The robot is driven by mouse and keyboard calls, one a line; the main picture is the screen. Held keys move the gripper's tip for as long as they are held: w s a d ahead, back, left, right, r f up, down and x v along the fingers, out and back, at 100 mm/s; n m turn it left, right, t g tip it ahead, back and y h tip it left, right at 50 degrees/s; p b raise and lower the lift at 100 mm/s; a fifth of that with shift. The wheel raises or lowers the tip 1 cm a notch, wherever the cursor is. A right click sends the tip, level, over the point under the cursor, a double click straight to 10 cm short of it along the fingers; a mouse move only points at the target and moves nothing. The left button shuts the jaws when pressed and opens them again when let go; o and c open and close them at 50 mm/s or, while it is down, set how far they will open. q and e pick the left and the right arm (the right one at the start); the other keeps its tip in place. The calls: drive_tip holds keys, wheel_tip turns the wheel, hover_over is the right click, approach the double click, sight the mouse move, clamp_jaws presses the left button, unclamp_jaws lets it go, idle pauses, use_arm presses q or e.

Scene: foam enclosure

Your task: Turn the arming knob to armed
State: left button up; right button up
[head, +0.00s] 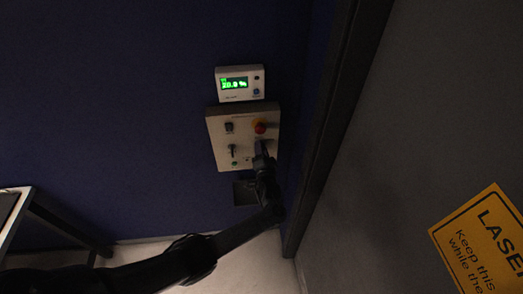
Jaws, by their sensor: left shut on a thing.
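A light control panel (219,128) is fixed to the dark blue wall. It carries a red button on a yellow collar (260,127), a dark switch (229,127), a small lever (232,149) and a green light or button (234,163). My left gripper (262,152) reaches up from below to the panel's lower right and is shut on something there. The arming knob is not clearly visible; the gripper covers that part of the panel, so I cannot read its setting. My right gripper is not in view.
A white display unit (257,92) with a green readout sits just above the panel. A dark box (243,193) is below it. A dark frame post (333,120) runs close on the right, beside a grey surface with a yellow laser sign (482,245). A table edge (14,222) shows at left.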

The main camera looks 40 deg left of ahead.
use_arm(q)
drive_tip(key=o, duration=1)
drive_tip(key=v, duration=1)
drive_tip(key=shift+s+d, duration=0.25)
